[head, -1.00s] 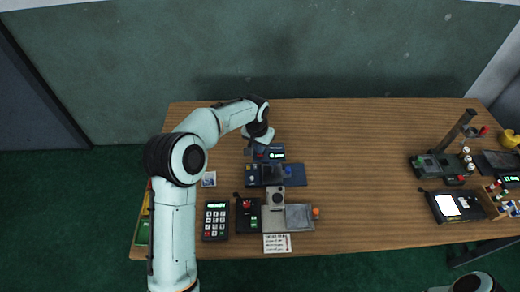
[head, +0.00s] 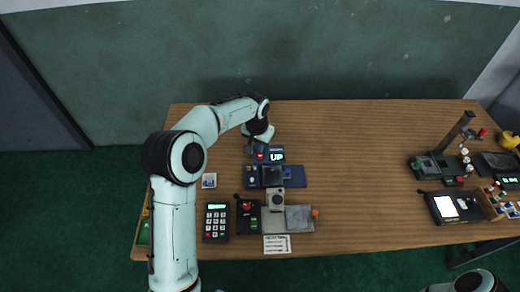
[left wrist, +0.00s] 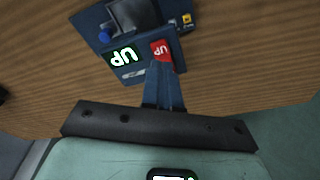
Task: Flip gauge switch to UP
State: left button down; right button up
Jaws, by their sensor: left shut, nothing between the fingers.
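The gauge (head: 277,157) is a dark blue unit at the back of the film tower on the left part of the table. Its lit screen reads UP in the head view, and it also shows upside down in the left wrist view (left wrist: 122,57). The red gauge switch (head: 260,155) is left of the screen; in the left wrist view its red face (left wrist: 160,47) carries the letters UP. My left gripper (left wrist: 160,68) is shut and empty, its tips right at the switch; I cannot tell whether they touch. My right gripper is out of view.
In front of the gauge stand the tower's blocks and a grey plate (head: 299,218), with a keypad (head: 216,221) to the left and a label card (head: 277,244). The table's middle (head: 360,170) is clear. Other devices (head: 437,165) stand at the right.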

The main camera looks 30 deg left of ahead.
aim_at(260, 156)
pick_arm(q)
notch_tip(260, 156, up, 4)
jog(key=shift+r+p, duration=0.2)
jog(key=shift+p, duration=0.55)
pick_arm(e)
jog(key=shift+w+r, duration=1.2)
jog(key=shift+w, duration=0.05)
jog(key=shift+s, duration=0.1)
pick_arm(q)
jog(key=shift+f, duration=0.1)
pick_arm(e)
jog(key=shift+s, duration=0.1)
